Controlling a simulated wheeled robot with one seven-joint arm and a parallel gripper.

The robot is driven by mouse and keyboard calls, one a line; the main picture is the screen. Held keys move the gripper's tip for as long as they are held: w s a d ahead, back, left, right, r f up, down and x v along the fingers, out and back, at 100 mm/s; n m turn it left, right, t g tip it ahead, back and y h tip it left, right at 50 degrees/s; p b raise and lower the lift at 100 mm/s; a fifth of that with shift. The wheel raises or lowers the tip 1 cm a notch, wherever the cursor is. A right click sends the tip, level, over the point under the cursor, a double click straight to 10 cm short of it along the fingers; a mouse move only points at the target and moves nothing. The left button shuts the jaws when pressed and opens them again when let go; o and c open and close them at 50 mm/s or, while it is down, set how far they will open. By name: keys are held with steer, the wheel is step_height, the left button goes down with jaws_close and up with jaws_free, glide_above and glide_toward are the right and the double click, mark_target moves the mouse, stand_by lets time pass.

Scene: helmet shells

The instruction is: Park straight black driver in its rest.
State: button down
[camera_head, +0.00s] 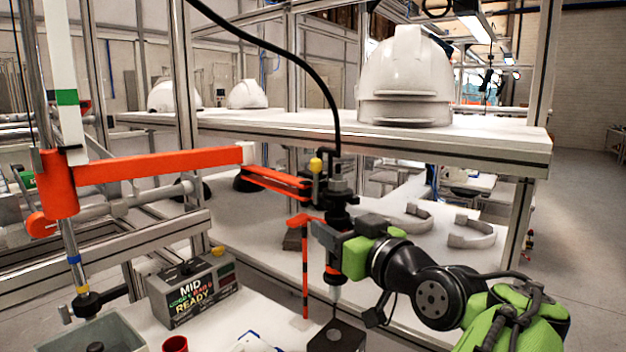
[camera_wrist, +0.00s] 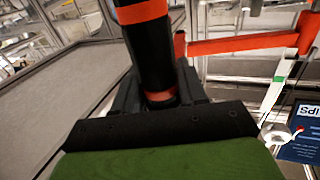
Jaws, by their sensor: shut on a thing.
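The straight black driver (camera_head: 333,258) hangs upright in the head view, with orange bands and a pale narrow lower end. My gripper (camera_head: 328,237) is shut around its body from the right. In the wrist view the black, orange-banded driver body (camera_wrist: 153,55) stands between the dark fingers of my gripper (camera_wrist: 158,100). A dark block with a round opening in its top, which looks like the rest (camera_head: 350,342), stands at the bottom edge of the head view. The driver's lower end is just above it in the picture; whether they touch I cannot tell.
An orange jointed arm (camera_head: 150,165) reaches to the driver's top, where a black cable (camera_head: 325,90) runs up. A grey box with a display (camera_head: 193,290), a red cup (camera_head: 175,343) and a striped post (camera_head: 305,270) stand nearby. A white helmet shell (camera_head: 405,75) sits on the shelf above.

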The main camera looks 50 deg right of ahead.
steer(key=shift+r+p, duration=0.4)
steer(key=shift+r, duration=0.55)
